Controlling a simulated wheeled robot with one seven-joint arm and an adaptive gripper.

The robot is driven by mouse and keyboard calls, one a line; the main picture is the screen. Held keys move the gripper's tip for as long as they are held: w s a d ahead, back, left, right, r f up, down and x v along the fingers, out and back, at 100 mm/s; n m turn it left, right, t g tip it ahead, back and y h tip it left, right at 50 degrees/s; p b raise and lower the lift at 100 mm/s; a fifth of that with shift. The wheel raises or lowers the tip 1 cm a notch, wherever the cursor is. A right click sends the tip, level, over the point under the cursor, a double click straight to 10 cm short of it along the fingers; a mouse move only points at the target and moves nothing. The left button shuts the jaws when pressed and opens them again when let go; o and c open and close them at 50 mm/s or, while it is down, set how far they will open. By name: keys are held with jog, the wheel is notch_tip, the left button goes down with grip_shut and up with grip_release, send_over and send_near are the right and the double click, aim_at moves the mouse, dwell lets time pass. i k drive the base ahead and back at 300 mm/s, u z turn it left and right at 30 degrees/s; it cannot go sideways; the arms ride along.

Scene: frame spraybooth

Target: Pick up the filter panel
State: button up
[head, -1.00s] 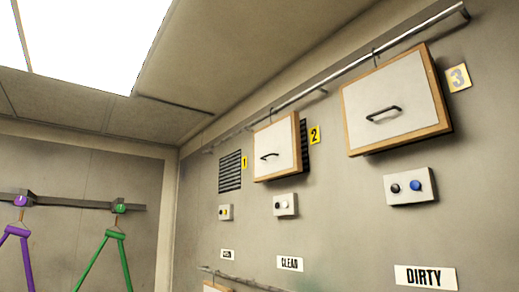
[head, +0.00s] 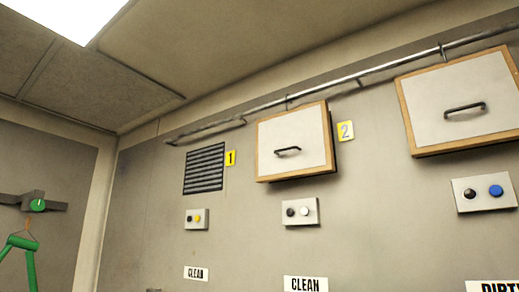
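Two filter panels hang by hooks from a metal rail (head: 330,87) on the wall. Each has a pale face, a wooden frame and a black handle. One filter panel (head: 300,133) hangs left of the yellow "2" tag, at the middle of the head view. The other filter panel (head: 448,88) hangs at the right, partly cut off by the picture edge. A dark louvred vent (head: 204,168) beside the yellow "1" tag (head: 230,158) is uncovered. My gripper is not in view.
Button boxes sit below the vent (head: 196,219), the middle panel (head: 300,212) and the right panel (head: 484,192). "CLEAN" labels (head: 305,284) and a partly cut "DIRTY" label are lower down. A green frame (head: 22,242) hangs at the left.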

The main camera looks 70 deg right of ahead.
aim_at(297, 142)
jog(key=i, duration=0.7)
jog(key=z, duration=2.05)
